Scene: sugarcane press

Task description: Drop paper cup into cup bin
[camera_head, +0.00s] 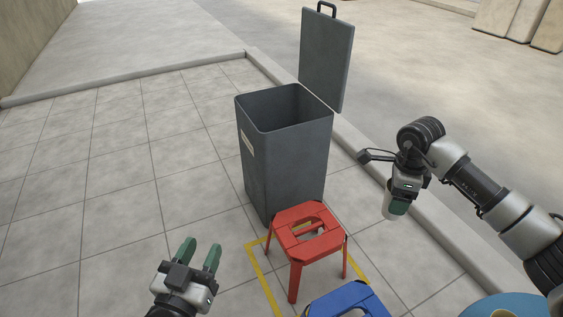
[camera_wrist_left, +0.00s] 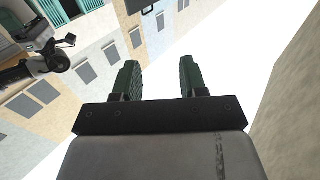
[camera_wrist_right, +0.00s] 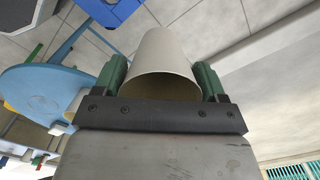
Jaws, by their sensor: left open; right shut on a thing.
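The paper cup (camera_wrist_right: 164,58) is white and sits between the green fingers of my right gripper (camera_wrist_right: 160,80), which is shut on it. In the head view my right gripper (camera_head: 398,205) is to the right of the bin, with a small part of the cup (camera_head: 388,209) showing beside its finger. The cup bin (camera_head: 288,160) is a tall dark grey box with its lid (camera_head: 327,60) standing open at the back. The cup is apart from the bin, not over its opening. My left gripper (camera_head: 200,254) is open and empty at the lower left.
A red stool (camera_head: 309,238) stands in front of the bin, with a blue stool (camera_head: 350,302) nearer. A round blue table (camera_head: 490,306) is at the lower right. A raised kerb (camera_head: 440,232) runs behind the bin. The tiled floor (camera_head: 110,170) to the left is clear.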

